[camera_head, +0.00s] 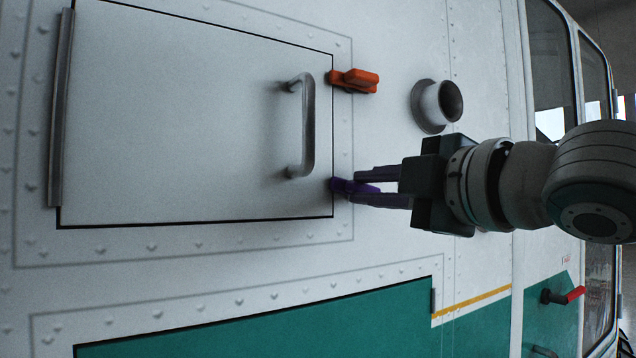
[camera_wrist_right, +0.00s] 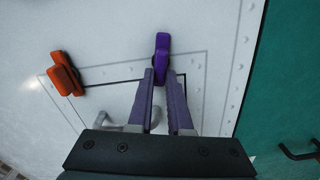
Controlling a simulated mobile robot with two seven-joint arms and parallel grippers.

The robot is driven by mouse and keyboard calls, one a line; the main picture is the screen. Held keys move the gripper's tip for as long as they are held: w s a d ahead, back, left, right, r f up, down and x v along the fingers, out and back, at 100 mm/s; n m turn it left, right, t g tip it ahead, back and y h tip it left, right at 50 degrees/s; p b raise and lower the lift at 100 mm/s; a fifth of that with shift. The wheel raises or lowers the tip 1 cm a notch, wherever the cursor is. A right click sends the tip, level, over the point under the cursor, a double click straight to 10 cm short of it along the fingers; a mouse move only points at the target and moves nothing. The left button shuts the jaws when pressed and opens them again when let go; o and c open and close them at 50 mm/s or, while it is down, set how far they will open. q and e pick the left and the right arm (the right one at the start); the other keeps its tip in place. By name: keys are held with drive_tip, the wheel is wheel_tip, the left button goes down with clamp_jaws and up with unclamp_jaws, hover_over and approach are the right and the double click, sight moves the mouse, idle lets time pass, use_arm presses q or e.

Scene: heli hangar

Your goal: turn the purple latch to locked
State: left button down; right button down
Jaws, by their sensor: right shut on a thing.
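The purple latch (camera_head: 341,184) is at the lower right corner of a white hatch door (camera_head: 190,120), across the door's edge. In the head view it looks roughly horizontal, partly hidden by the fingers. My right gripper (camera_head: 358,187) comes in from the right and is shut on the purple latch. In the right wrist view the purple latch (camera_wrist_right: 161,52) stands between the two fingertips (camera_wrist_right: 161,76) and sticks out beyond them. My left gripper is not in view.
An orange latch (camera_head: 354,81) sits above, at the door's upper right. A grey handle (camera_head: 307,125) is on the door, left of my fingers. A round pipe stub (camera_head: 436,105) sticks out above my right wrist. A red-tipped lever (camera_head: 562,295) is lower right.

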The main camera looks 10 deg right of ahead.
drive_tip(key=shift+n, duration=1.2)
drive_tip(key=shift+a, duration=0.1)
drive_tip(key=shift+f, duration=0.1)
drive_tip(key=c, duration=0.8)
unclamp_jaws()
drive_tip(key=shift+c, duration=0.2)
drive_tip(key=b+v, duration=0.7)
drive_tip(key=v, duration=0.3)
